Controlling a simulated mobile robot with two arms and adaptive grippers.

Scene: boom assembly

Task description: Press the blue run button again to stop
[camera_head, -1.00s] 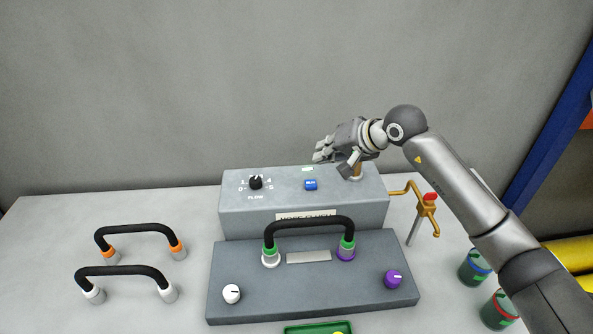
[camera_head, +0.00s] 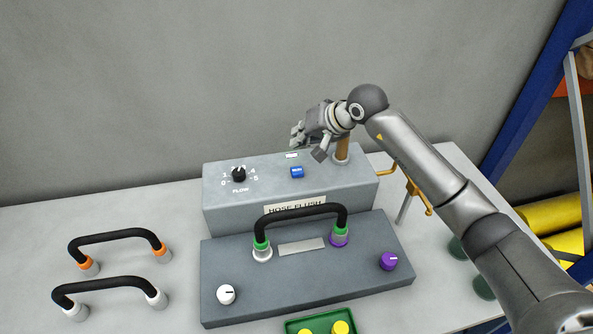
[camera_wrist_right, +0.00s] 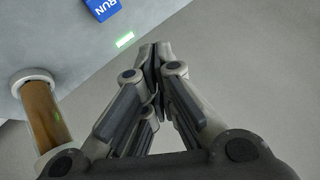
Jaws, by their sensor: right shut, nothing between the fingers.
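The blue run button (camera_head: 297,172) is on the top face of the grey hose flush box (camera_head: 345,190). Its RUN label shows in the right wrist view, where the button (camera_wrist_right: 103,6) is cut off by the top edge. A small indicator (camera_head: 291,155) behind the button looks pale in the head view; in the wrist view the indicator (camera_wrist_right: 125,40) glows green. My right gripper (camera_head: 296,135) is shut and empty, apart from the button, above and behind it in the head view. Its closed fingertips (camera_wrist_right: 155,55) point past the box's edge in the wrist view. My left gripper is out of view.
A black flow dial (camera_head: 239,174) is left of the button. An amber upright tube (camera_head: 342,150) stands close to my right gripper. A black hose (camera_head: 300,214) arches over the lower panel. Two more hoses (camera_head: 118,236) (camera_head: 108,285) are at left. My arm partly covers the brass valve (camera_head: 416,197).

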